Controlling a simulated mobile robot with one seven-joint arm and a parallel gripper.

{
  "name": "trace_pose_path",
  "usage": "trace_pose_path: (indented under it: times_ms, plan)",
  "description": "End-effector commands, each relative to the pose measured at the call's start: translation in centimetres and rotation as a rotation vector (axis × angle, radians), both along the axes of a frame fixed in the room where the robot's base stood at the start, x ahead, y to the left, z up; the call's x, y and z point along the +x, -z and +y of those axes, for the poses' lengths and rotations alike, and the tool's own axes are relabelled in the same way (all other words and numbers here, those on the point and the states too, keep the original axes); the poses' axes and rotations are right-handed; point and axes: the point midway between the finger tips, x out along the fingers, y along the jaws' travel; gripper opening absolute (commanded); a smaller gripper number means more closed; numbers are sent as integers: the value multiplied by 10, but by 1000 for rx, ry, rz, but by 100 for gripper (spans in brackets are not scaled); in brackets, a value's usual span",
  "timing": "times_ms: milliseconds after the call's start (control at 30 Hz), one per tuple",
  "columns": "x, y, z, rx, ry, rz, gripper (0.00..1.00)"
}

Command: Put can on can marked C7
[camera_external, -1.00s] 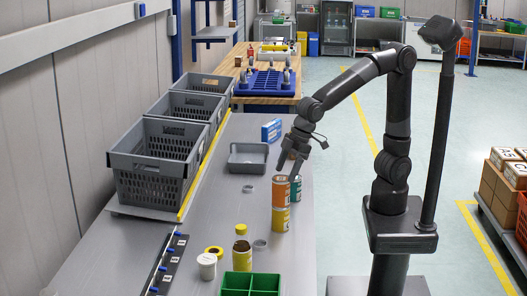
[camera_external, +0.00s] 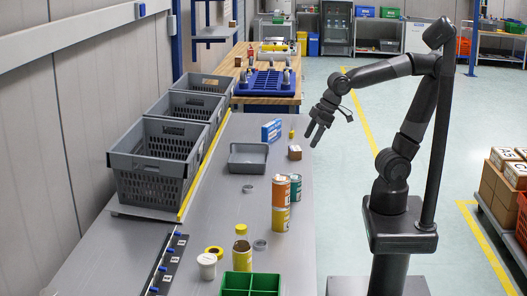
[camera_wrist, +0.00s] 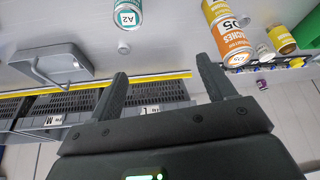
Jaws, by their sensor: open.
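An orange can (camera_external: 281,190) stands upright on top of a yellow can (camera_external: 281,219) on the grey table. In the wrist view the orange can (camera_wrist: 231,38) shows part of a printed label, with the yellow can (camera_wrist: 212,9) beyond it. I cannot read a C7 mark on either. A teal can (camera_external: 295,190) stands just behind the stack; in the wrist view the teal can (camera_wrist: 126,12) is marked A2. My gripper (camera_external: 313,138) is open and empty, above and beyond the stack near the table's right edge. Its spread fingers (camera_wrist: 161,68) hold nothing in the wrist view.
A yellow-capped jar (camera_external: 242,251), a white cup (camera_external: 207,266) and a green divided bin (camera_external: 250,285) are in front. Grey crates (camera_external: 158,165) line the left.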

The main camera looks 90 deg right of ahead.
Motion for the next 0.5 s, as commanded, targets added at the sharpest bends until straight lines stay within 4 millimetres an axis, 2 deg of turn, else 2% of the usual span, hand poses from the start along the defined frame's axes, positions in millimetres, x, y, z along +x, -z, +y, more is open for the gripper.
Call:
trace_pose_path:
  times_ms: [33,100,200,333,500]
  plan:
    - [-14,1,-19,3,44,-13,76]
    - [-32,5,-39,5,92,-22,76]
    - [-54,12,-59,8,147,-32,76]
    - [-72,19,-74,10,191,-40,76]
    - [-79,23,-79,11,208,-42,76]
